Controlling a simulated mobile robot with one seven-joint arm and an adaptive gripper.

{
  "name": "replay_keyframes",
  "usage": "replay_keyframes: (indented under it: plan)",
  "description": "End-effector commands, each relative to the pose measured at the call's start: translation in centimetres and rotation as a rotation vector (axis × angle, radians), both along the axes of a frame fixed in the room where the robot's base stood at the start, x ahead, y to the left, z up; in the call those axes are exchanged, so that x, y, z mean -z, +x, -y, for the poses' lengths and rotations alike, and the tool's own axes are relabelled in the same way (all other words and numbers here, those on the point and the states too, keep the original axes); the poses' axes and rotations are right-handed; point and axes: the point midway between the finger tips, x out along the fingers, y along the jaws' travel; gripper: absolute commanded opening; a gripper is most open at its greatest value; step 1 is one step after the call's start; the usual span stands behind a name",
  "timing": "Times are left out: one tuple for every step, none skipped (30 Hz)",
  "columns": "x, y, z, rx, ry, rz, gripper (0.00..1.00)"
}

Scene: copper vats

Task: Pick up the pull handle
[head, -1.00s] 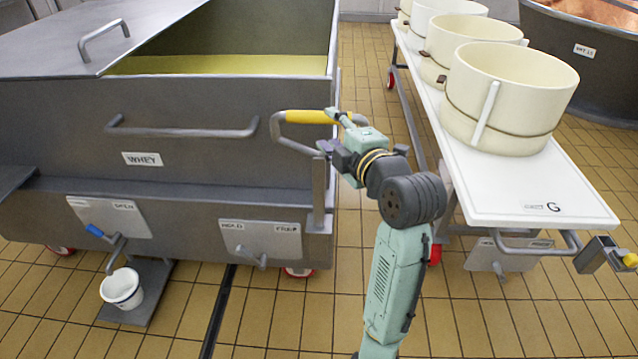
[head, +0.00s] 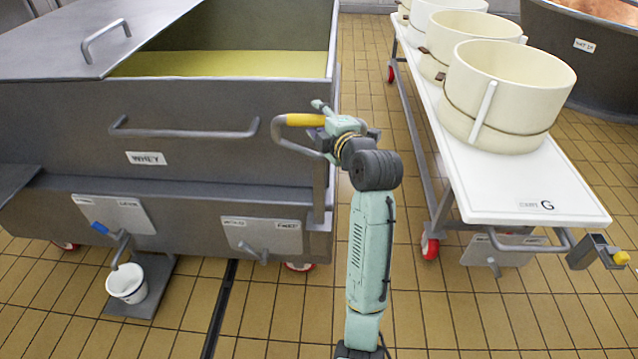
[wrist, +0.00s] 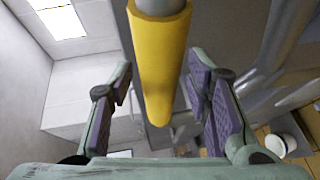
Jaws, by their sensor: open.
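The pull handle is a bent grey metal loop with a yellow grip (head: 304,120), at the right front corner of the whey vat (head: 215,95). My gripper (head: 321,116) is at the right end of the yellow grip in the head view and hides that end. In the wrist view the yellow grip (wrist: 158,65) runs between my two open fingers, which have purple pads. Gaps show on both sides of the grip, so neither pad visibly touches it.
A white cart (head: 540,200) with several cream hoops (head: 510,95) stands to the right, across a tiled aisle. A grey bar handle (head: 185,131) crosses the vat's front. A white bucket (head: 127,284) stands below the vat's blue-levered tap.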

Motion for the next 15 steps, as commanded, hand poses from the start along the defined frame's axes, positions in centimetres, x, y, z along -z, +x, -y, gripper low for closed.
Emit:
replay_keyframes:
  plan:
    - [0.00, 0.06, -0.02, 0.000, 0.000, 0.001, 0.45]
    - [0.01, 0.06, -0.01, 0.000, 0.000, 0.001, 0.45]
    - [0.02, 0.05, -0.01, 0.000, -0.001, 0.001, 0.45]
    - [0.02, 0.04, -0.01, 0.000, -0.001, 0.001, 0.45]
    - [0.02, 0.04, 0.00, 0.001, -0.001, 0.001, 0.45]
    - [0.02, 0.03, 0.01, 0.001, -0.001, 0.001, 0.43]
    - [0.02, 0.03, 0.01, 0.001, -0.001, 0.001, 0.41]
    - [0.01, 0.03, 0.01, 0.001, 0.000, 0.001, 0.39]
    - [0.01, 0.03, 0.01, 0.001, 0.000, 0.001, 0.37]
    - [0.01, 0.03, 0.01, 0.001, 0.000, 0.001, 0.35]
    - [0.00, 0.02, 0.02, 0.001, 0.000, 0.001, 0.33]
    - [0.00, 0.02, 0.01, 0.001, 0.000, 0.001, 0.30]
    - [0.00, 0.02, 0.02, 0.001, 0.000, 0.001, 0.28]
    - [0.00, 0.02, 0.02, 0.001, 0.000, 0.001, 0.26]
    - [-0.01, 0.01, 0.03, 0.001, 0.000, 0.001, 0.23]
